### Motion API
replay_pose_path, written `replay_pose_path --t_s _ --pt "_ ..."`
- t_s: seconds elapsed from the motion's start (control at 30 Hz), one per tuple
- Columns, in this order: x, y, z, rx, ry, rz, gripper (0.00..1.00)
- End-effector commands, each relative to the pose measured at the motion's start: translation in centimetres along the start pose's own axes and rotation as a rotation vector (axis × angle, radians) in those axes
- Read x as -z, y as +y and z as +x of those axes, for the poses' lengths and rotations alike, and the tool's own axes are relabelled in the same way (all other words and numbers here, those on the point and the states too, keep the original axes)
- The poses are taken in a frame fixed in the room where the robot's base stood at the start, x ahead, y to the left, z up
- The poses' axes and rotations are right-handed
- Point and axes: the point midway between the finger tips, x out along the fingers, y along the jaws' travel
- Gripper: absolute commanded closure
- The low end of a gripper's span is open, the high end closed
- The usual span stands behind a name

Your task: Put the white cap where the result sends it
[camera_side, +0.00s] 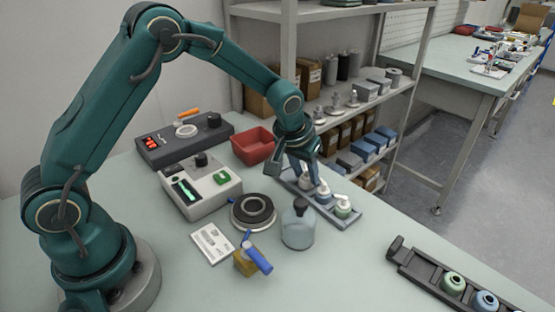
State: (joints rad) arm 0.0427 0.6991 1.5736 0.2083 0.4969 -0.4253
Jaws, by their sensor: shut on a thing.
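My gripper (303,171) points down over the upper end of a grey rack (350,222). It is shut on a small whitish piece (308,183), which looks like the white cap. The fingers partly hide it, and I cannot tell whether it still touches the rack. A blue piece (323,196) and a green piece (343,208), both with white tops, stand in the rack beside it. A grey-white tester (203,193) with a lit green strip and a green button stands to the left. A dark unit (185,143) behind it shows red digits, too small to read.
A red bin (253,146) stands behind the tester. A round black-ringed fixture (254,211), a bluish bottle (298,228), a printed card (212,244) and a yellow block (245,264) with blue tools are in front. A black rail (425,270) holds green and blue ring-shaped pieces at lower right.

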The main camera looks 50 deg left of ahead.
Motion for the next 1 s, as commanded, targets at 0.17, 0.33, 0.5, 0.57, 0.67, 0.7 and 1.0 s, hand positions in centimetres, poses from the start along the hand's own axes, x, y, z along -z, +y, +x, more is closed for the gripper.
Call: replay_pose_path --t_s 0.17,0.33,0.5,0.57,0.67,0.7,1.0 --pt "-0.1 0.0 0.1 0.0 -0.001 0.0 0.85" --pt "-0.1 0.0 0.1 0.0 0.0 0.0 0.28" --pt "-0.1 0.0 0.1 0.0 0.0 0.0 0.28" --pt "-0.1 0.0 0.1 0.0 0.0 0.0 0.28" --pt "0.0 0.0 0.0 0.0 0.0 0.0 0.28" --pt "0.1 0.0 -0.1 0.0 0.001 0.0 0.28" --pt "1.0 0.0 -2.2 -0.001 0.002 -0.001 0.28"
